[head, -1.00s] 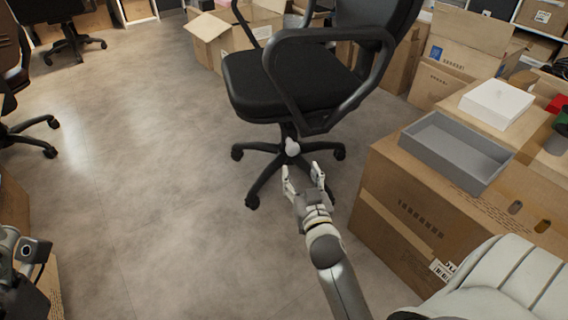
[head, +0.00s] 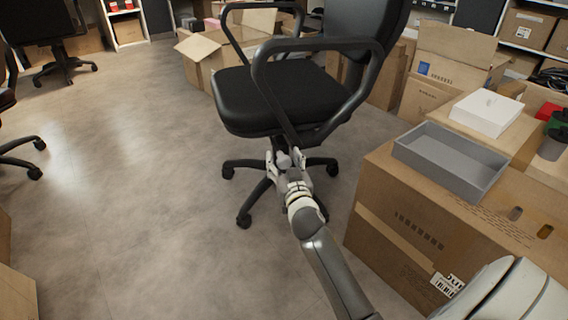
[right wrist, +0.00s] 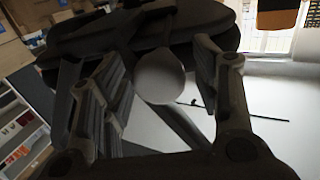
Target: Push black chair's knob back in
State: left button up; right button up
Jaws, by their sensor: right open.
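The black chair (head: 246,101) stands on the floor in the middle of the head view, with its armrest toward me. Its pale round knob (head: 284,161) sits under the seat, beside the column. In the right wrist view the knob (right wrist: 160,78) shows as a grey disc between the two fingers. My right gripper (head: 284,158) is open under the seat, with its fingers on either side of the knob. I cannot tell whether either finger touches it. My left gripper is not in view.
A large carton (head: 400,225) with a grey tray (head: 452,160) and a white box (head: 486,112) on it stands close on the right. Open cartons (head: 215,50) stand behind the chair. The floor (head: 130,190) at left is clear.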

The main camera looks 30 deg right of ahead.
aim_at(279, 153)
grip_shut()
jog(key=shift+x, duration=2.1)
jog(key=shift+w+a+r, duration=0.1)
jog(key=shift+w, duration=0.05)
grip_release()
jog(key=shift+s+a, duration=0.1)
jog(key=shift+s, duration=0.1)
jog(key=v, duration=1.1)
jog(key=shift+s, duration=0.25)
